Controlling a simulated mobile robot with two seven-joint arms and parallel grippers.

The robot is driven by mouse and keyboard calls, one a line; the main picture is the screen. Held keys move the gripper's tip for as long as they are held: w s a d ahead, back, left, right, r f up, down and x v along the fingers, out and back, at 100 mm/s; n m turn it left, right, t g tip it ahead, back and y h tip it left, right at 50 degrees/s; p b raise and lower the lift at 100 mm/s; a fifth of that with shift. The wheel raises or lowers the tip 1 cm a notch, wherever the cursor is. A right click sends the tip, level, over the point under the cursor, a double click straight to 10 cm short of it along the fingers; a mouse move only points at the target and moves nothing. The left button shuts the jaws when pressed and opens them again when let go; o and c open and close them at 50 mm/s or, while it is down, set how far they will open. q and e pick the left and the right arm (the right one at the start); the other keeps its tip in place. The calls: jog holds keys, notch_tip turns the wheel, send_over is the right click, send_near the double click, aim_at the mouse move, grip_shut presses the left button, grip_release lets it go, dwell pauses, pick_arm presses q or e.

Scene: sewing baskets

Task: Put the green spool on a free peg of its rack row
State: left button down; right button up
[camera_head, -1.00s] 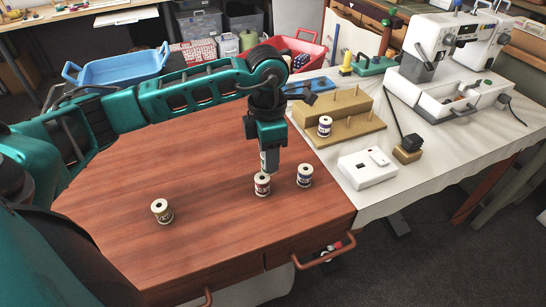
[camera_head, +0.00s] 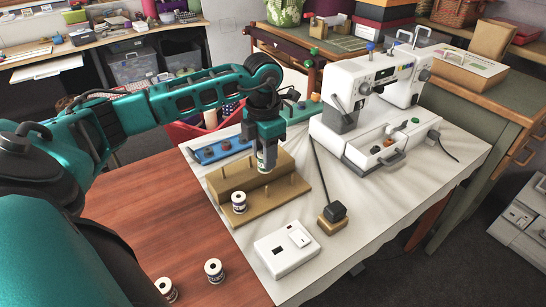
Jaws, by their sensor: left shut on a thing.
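The green spool (camera_head: 266,160) is a small white-ended spool with a dark green label. My left gripper (camera_head: 266,148) points down and is shut on it, holding it upright. In the picture the spool overlaps the back step of the wooden rack (camera_head: 254,207); I cannot tell its exact height above it. The rack's lower front row holds one dark-labelled spool (camera_head: 239,202) on its left peg. Two bare pegs stand to the right of that spool, a middle peg (camera_head: 267,191) and a right peg (camera_head: 292,179). The upper step is partly hidden by the gripper and spool. My right gripper is not in view.
Two other spools stand on the brown table, one here (camera_head: 214,271) and one at the bottom edge (camera_head: 166,289). A white box (camera_head: 286,251), a dark block on a wooden base (camera_head: 333,217), a blue tray (camera_head: 221,149) and a sewing machine (camera_head: 366,93) surround the rack.

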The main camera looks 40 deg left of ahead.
pick_arm(q)
jog(key=shift+w, duration=0.3)
jog(key=shift+s+f+b, duration=0.1)
jog(key=shift+f+b, duration=0.55)
jog(key=shift+f, duration=0.05)
notch_tip(320, 180, down, 3)
jog(key=b, duration=0.2)
jog(key=shift+f+b, duration=0.15)
jog(key=shift+b, duration=0.15)
jog(key=shift+f+b, duration=0.35)
jog(key=shift+f, duration=0.4)
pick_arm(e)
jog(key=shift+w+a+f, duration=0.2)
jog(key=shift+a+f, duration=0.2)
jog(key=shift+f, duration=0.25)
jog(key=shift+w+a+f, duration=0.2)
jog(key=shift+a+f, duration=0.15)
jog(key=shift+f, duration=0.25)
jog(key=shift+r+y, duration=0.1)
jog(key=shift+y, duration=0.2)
pick_arm(q)
jog(key=shift+f+b, duration=0.3)
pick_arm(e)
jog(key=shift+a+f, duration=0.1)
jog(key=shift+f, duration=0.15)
pick_arm(q)
jog(key=shift+f+b, duration=1.1)
jog(key=shift+f, duration=0.55)
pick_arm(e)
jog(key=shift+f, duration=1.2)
